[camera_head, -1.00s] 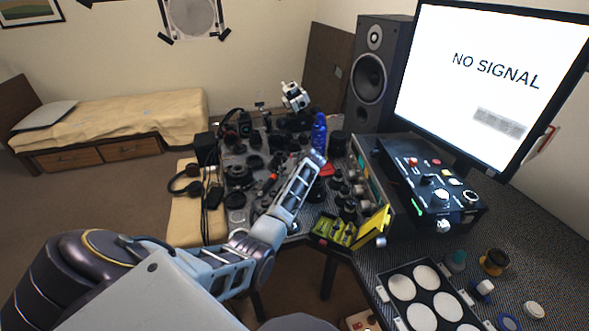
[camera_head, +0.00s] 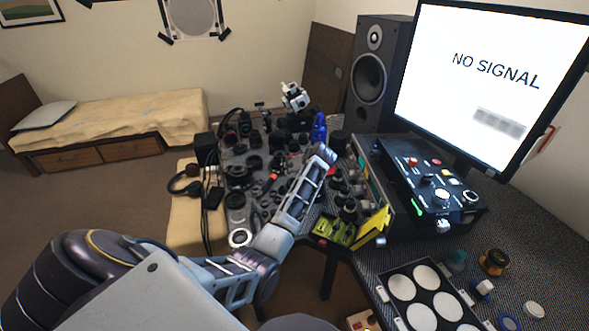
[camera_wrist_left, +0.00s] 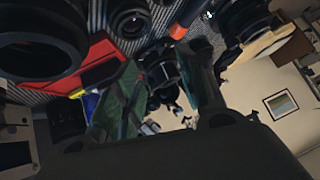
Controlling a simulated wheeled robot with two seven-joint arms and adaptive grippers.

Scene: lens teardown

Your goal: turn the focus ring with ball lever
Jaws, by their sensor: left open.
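Many dark lens parts lie crowded on the grey work mat. I cannot tell which one is the focus ring, and no ball lever is clear to see. My left gripper (camera_head: 326,153) reaches over the right part of this crowd, near the blue bottle (camera_head: 319,128). In the left wrist view the two fingers of my left gripper (camera_wrist_left: 165,98) stand apart, with no part clearly held. Dark ring-shaped parts (camera_wrist_left: 160,70) show beyond and between the fingers, and a larger dark ring (camera_wrist_left: 38,50) is at the upper left. My right gripper is not in view.
A black control box (camera_head: 425,185) and a yellow-green open case (camera_head: 340,230) stand to the right of the parts. A tray with white discs (camera_head: 393,288) is at the front right. A red piece (camera_wrist_left: 90,75) lies near the left finger in the wrist view.

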